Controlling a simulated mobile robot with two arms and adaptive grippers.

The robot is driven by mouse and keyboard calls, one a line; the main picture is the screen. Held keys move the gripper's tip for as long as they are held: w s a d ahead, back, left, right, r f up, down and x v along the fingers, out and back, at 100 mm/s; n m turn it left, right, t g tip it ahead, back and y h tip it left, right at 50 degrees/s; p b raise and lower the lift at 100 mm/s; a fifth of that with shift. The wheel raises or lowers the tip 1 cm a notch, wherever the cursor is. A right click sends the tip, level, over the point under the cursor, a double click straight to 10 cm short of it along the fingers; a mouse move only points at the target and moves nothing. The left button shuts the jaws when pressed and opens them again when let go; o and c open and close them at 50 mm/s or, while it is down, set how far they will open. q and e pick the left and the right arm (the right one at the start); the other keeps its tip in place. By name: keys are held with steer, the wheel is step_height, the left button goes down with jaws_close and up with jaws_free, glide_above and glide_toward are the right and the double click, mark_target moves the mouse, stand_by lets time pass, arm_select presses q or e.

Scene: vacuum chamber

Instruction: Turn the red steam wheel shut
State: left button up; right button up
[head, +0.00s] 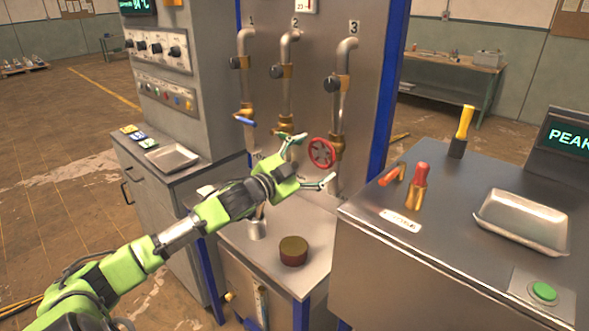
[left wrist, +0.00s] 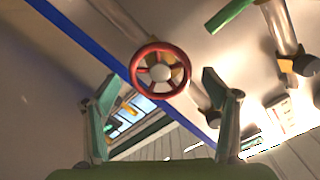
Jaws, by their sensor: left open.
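The red steam wheel (head: 321,153) is a small spoked handwheel on the brass valve of the pipe labelled 3, on the steel panel. My left gripper (head: 312,160) reaches in from the left with its fingers spread, close in front of the wheel. In the left wrist view the red wheel (left wrist: 160,72) is seen face-on, just beyond and between the two open fingertips (left wrist: 165,88). The fingers do not appear to touch its rim. My right gripper is in neither view.
Pipes 1 and 2 stand left of the wheel; a blue lever (head: 245,122) is on pipe 1. A dark red round object (head: 293,251) sits on the steel shelf below.

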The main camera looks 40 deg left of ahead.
arm_select(q)
steer(key=s, duration=0.8)
steer(key=shift+s+a, duration=0.2)
steer(key=shift+a, duration=0.1)
stand_by(0.3)
